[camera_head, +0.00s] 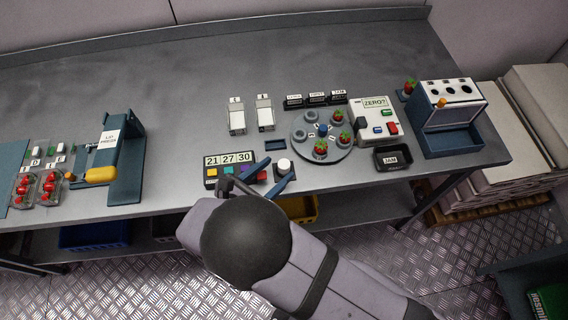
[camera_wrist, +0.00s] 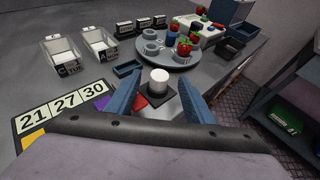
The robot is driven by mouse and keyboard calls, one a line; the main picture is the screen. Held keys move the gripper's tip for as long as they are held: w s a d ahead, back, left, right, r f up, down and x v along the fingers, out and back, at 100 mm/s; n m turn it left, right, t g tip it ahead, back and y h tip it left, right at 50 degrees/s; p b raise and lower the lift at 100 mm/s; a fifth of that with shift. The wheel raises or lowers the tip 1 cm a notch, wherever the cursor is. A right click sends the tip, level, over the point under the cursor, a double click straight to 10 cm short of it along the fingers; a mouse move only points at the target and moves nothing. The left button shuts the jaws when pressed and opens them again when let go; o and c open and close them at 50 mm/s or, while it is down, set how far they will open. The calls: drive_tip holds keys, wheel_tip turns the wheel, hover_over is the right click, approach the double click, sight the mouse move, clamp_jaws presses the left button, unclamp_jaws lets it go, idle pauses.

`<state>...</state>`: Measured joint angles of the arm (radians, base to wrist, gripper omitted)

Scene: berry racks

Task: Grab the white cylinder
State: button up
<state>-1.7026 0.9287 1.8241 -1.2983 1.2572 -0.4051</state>
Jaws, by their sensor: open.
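The white cylinder (camera_head: 284,164) stands upright on a small dark base near the front of the table. It also shows in the wrist view (camera_wrist: 158,82), close in front of my gripper. My gripper (camera_head: 284,176) is open, with its blue fingers apart. In the wrist view my gripper (camera_wrist: 160,95) has one finger to the left and one to the right of the cylinder, with visible gaps. I cannot tell whether the fingertips are level with it. Nothing is held.
A number panel reading 21 27 30 (camera_head: 229,160) lies left of the cylinder. A small blue tray (camera_head: 275,145) is just behind it. A round grey turntable (camera_head: 299,149) with strawberries stands behind right, beside a ZERO? device (camera_head: 375,104). The table's back left (camera_head: 150,75) is clear.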

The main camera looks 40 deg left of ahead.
sight(283, 165)
drive_tip(key=shift+p+x, duration=1.25)
drive_tip(key=shift+x, duration=1.2)
drive_tip(key=c, duration=1.1)
